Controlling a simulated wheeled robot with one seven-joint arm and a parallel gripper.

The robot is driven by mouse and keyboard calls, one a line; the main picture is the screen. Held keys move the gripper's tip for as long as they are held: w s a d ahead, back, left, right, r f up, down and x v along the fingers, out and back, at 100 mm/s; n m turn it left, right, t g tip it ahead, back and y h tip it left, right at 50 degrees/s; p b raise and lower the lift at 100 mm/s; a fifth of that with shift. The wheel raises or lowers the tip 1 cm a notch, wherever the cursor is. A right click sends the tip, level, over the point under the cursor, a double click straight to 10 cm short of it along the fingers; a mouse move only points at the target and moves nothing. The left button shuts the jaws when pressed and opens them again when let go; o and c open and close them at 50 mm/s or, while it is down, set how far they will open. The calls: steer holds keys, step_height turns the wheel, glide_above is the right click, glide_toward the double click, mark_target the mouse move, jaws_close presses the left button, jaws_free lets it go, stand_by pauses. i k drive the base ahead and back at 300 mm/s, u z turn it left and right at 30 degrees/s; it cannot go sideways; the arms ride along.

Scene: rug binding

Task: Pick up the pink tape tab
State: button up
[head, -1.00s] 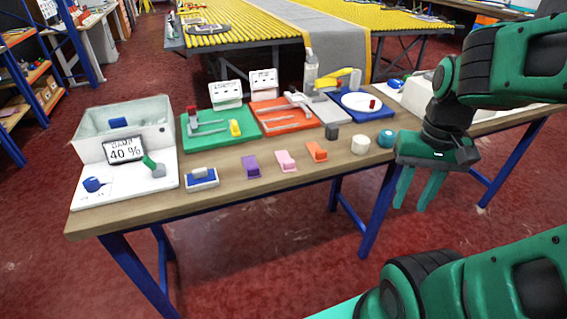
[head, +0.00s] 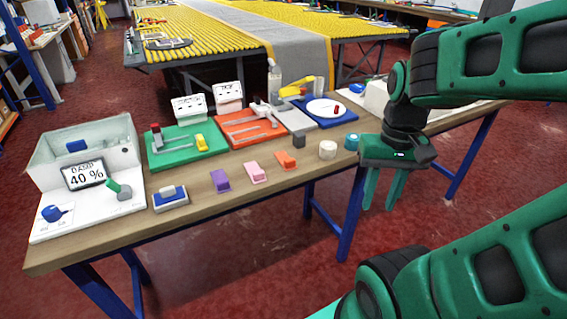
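The pink tape tab (head: 256,172) lies on the front part of the wooden table, between a purple tab (head: 221,181) on its left and an orange tab (head: 286,160) on its right. My gripper (head: 383,206) hangs fingers down in front of the table's edge, to the right of the pink tab and well apart from it. Its two green fingers are spread with a gap between them, and nothing shows in the gap.
A white roll (head: 327,150), a teal roll (head: 351,142) and a dark block (head: 299,140) stand right of the tabs. Behind are a green mat (head: 170,158), an orange mat (head: 238,139) and a blue mat (head: 345,119). A white bin (head: 50,160) stands at left.

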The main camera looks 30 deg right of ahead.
mark_target(257, 175)
steer(key=z, duration=1.6)
steer(key=k, duration=1.35)
steer(key=u, duration=1.05)
steer(key=i, duration=0.5)
steer(key=z, duration=0.05)
